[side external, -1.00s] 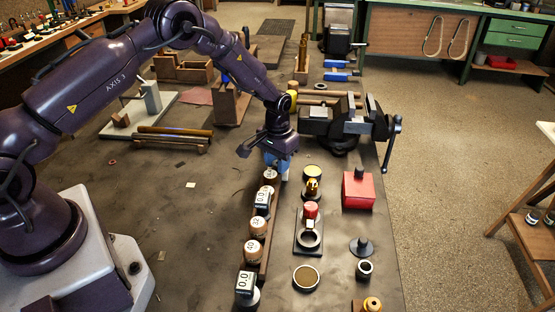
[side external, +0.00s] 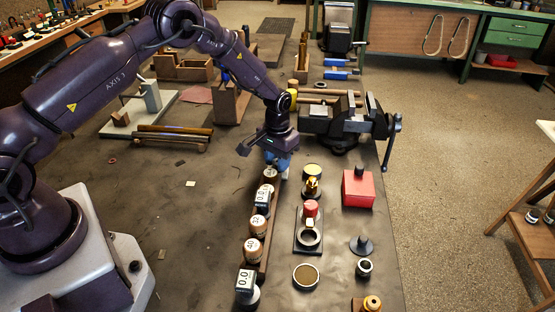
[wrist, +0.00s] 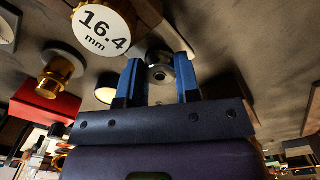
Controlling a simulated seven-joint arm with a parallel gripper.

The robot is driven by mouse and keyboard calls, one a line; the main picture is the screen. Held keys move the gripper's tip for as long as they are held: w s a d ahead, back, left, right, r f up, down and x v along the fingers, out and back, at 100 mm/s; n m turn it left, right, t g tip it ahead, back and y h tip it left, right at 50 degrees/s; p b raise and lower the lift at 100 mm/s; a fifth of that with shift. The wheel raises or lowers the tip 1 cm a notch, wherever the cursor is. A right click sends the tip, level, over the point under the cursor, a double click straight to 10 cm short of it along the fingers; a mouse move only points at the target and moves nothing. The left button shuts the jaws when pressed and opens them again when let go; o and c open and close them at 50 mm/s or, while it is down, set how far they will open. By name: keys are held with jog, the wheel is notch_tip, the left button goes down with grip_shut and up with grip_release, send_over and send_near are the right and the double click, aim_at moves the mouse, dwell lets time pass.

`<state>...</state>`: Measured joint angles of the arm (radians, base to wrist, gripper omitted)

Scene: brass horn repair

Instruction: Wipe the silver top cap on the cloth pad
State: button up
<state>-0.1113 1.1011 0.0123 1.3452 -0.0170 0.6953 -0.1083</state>
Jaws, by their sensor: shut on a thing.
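My gripper (side external: 277,164) is at the far end of a row of labelled wooden knobs, above the bench. In the wrist view its blue fingers (wrist: 159,85) are shut on a small round silver piece with a dark centre, which I take to be the silver top cap (wrist: 160,73). Its underside and whatever lies just beneath it are hidden. I cannot tell for certain which item is the cloth pad. A brown-filled round dish (side external: 306,277) lies nearer the camera. A pale yellow disc in a dark rim (side external: 313,172) lies just right of my gripper.
A red block (side external: 358,190), a brass fitting (side external: 312,187) and a red-capped item (side external: 311,208) stand to the right. A vise (side external: 345,125) stands behind. The bench left of the row is mostly clear.

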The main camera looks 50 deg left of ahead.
jog(key=shift+f, duration=0.15)
jog(key=shift+w, duration=0.1)
jog(key=shift+w+a, duration=0.25)
jog(key=shift+a, duration=0.1)
jog(key=shift+s+d, duration=0.1)
jog(key=shift+s+d, duration=0.65)
jog(key=shift+f, duration=0.1)
dwell(1.4)
